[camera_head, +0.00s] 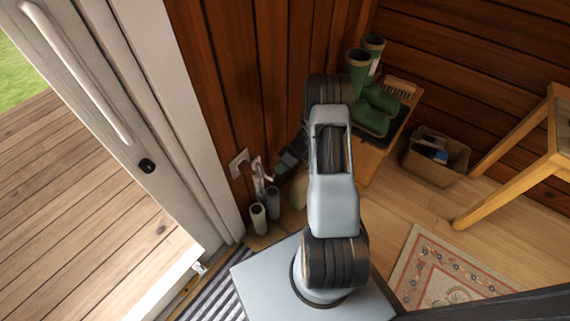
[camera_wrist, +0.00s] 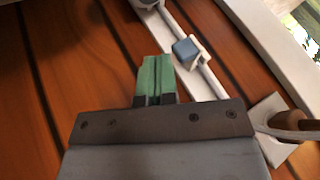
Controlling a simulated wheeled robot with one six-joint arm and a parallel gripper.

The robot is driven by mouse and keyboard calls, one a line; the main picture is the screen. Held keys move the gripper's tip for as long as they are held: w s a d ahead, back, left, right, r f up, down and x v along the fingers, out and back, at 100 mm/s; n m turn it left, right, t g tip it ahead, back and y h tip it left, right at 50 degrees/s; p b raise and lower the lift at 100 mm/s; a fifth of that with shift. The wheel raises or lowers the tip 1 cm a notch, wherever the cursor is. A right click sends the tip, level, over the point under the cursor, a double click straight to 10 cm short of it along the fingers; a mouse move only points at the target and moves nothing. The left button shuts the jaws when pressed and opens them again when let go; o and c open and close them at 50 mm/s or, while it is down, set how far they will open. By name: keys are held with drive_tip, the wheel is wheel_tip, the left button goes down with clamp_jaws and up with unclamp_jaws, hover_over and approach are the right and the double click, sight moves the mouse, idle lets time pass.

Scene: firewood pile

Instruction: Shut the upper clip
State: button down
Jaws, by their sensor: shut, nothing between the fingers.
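My gripper shows in the wrist view (camera_wrist: 157,78) with its green fingertips together and nothing between them. In the head view my gripper (camera_head: 283,168) is close to the wooden wall, beside small pale wall fittings (camera_head: 260,172). In the wrist view a white rail (camera_wrist: 215,85) runs diagonally on the wall, with a small blue-grey block in a white holder (camera_wrist: 187,48) just right of my fingertips. A pale part (camera_wrist: 145,4) is cut off at the top edge. I cannot tell which part is the upper clip, or whether it is open.
A white bracket with a brown rod (camera_wrist: 285,125) is at the right in the wrist view. In the head view, white-topped cylinders (camera_head: 258,217) stand below the fittings. Green boots (camera_head: 371,112), a basket (camera_head: 435,157) and a wooden table (camera_head: 535,150) are to the right. The door (camera_head: 150,100) is left.

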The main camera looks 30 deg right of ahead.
drive_tip(key=shift+s+a, duration=0.2)
drive_tip(key=shift+a, duration=0.1)
